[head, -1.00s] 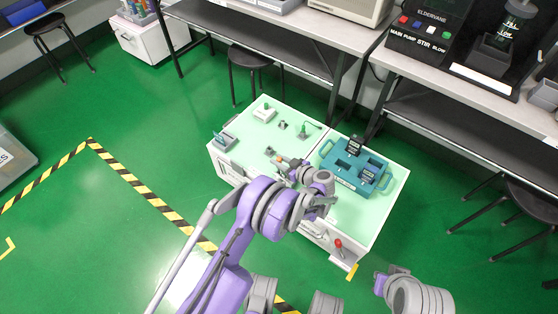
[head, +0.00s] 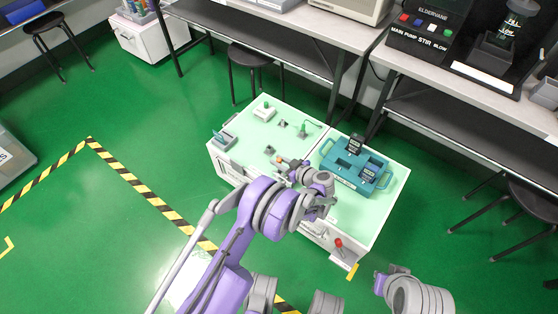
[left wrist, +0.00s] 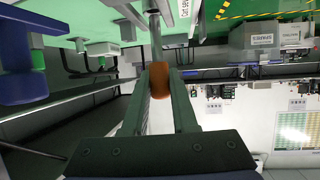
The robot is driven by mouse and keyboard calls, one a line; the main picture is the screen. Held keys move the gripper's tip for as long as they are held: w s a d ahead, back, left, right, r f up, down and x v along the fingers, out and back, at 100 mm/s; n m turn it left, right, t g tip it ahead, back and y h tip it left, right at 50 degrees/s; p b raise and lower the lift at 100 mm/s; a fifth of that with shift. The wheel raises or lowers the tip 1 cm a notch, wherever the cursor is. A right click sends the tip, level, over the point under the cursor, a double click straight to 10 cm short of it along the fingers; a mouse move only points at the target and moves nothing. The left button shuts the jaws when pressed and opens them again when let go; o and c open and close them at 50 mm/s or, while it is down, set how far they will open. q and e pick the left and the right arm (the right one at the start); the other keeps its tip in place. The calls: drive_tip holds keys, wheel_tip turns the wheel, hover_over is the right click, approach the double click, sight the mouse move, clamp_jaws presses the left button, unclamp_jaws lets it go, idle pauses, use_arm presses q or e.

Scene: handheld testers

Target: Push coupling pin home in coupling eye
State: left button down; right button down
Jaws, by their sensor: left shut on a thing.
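My left gripper (head: 287,163) is over the front middle of the pale green worktop. In the left wrist view its two dark fingers (left wrist: 160,82) are shut on an orange-brown grip (left wrist: 160,74), which I take to be the coupling pin's. A grey metal shaft (left wrist: 154,35) extends beyond the grip toward the green top. In the head view the orange grip (head: 280,160) is small at the fingertips. I cannot make out the coupling eye or how deep the pin sits.
A teal tray (head: 340,172) with dark handheld testers (head: 355,144) stands right of the gripper. Small grey fixtures (head: 282,123), a white block with a green knob (head: 264,111) and a grey holder (head: 223,141) stand behind and left. A red-knobbed lever (head: 339,243) is on the front.

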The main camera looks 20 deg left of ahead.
use_arm(q)
drive_tip(key=shift+f+b, duration=0.35)
drive_tip(key=shift+f, duration=0.35)
drive_tip(key=shift+f, duration=0.95)
drive_tip(key=c, duration=0.6)
unclamp_jaws()
drive_tip(key=p+v, duration=0.2)
drive_tip(key=v, duration=0.9)
drive_tip(key=shift+a, duration=0.1)
